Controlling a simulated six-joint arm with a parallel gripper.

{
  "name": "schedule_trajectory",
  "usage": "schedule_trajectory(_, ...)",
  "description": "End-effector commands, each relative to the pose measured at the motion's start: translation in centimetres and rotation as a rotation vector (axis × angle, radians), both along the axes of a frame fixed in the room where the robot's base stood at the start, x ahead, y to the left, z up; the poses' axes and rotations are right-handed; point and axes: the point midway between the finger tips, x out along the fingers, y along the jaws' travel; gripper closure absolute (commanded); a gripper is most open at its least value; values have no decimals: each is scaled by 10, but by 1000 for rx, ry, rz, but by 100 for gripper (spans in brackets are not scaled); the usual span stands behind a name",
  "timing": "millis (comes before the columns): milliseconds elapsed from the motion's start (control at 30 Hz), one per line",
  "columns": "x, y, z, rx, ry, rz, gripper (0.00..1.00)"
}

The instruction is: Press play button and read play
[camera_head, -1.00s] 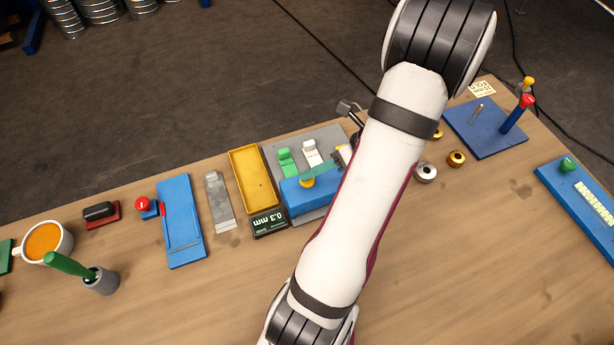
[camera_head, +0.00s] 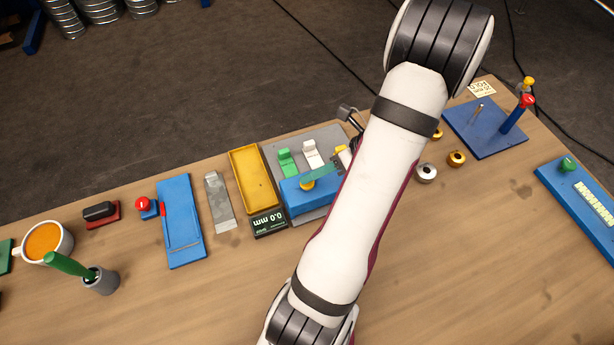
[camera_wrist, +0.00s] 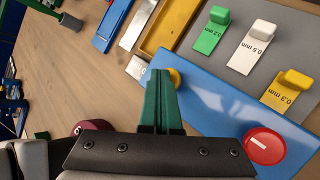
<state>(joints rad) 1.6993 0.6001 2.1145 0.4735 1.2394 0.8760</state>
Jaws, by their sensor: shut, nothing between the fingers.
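A blue block (camera_head: 322,200) carries a yellow button (camera_head: 307,185), and the button also shows in the wrist view (camera_wrist: 177,78). A red button (camera_wrist: 264,146) sits at the block's other end. My gripper (camera_wrist: 160,74) has its green fingers shut and empty, with the tips right at the yellow button and partly covering it. I cannot tell whether they press it. In the head view the fingers reach over the block from the right. A dark display (camera_head: 268,222) beside the block reads 0.0 mm, upside down in the picture.

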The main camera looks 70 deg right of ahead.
Motion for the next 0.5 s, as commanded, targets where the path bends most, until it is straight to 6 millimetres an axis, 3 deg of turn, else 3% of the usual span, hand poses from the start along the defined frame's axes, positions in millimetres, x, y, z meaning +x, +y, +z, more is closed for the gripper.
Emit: schedule_trajectory(500, 0, 0, 6, -2, 2, 0, 100)
